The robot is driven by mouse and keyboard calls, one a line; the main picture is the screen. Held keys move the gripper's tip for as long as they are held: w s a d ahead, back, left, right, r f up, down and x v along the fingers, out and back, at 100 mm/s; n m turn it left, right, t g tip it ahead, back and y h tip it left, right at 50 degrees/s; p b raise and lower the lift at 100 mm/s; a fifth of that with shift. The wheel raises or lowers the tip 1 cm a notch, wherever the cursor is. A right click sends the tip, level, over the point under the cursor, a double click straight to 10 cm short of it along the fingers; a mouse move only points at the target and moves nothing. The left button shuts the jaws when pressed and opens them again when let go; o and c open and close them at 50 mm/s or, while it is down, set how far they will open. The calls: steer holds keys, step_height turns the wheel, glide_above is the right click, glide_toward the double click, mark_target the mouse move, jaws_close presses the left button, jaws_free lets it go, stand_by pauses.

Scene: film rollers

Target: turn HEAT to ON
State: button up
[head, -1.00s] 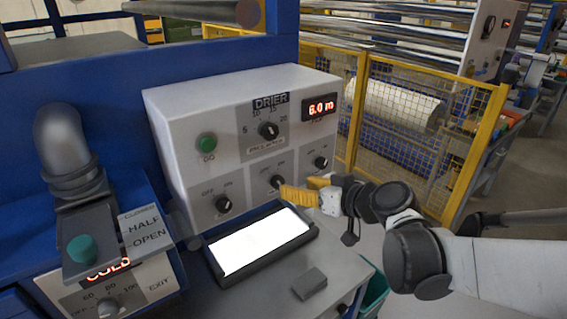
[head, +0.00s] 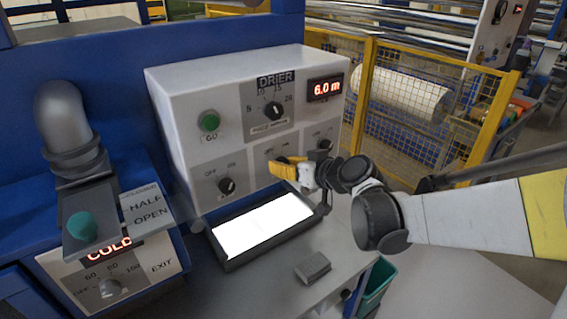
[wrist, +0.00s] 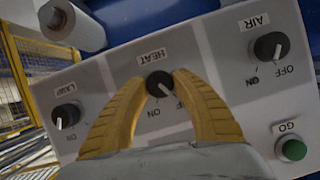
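The HEAT knob (wrist: 160,85) is black with a white pointer line and sits on the white and grey control panel. In the wrist view its pointer slants to the lower right, toward the partly covered OFF mark; ON is printed just below the knob. My gripper (wrist: 161,78) has its two yellow fingers on either side of the knob, with the tips at its edges. I cannot tell whether they press on it. In the head view my gripper (head: 275,168) is at the panel's lower middle and hides the HEAT knob.
The AIR knob (wrist: 268,46) and green GO button (wrist: 292,150) are on one side, the LAMP knob (wrist: 66,115) on the other. In the head view a lit white screen (head: 263,227) lies below the panel. A yellow mesh fence (head: 430,110) stands to the right.

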stand_by(0.4)
steer(key=m+y+b, duration=0.1)
steer(key=m, duration=0.1)
steer(key=m+g+y+b, duration=0.1)
steer(key=m, duration=0.1)
steer(key=shift+d+f+y, duration=0.15)
steer(key=shift+y, duration=0.15)
steer(key=m+y+b, duration=0.2)
steer(key=m, duration=0.2)
steer(key=shift+b, duration=0.3)
steer(key=shift+m, duration=0.4)
steer(key=o, duration=1.2)
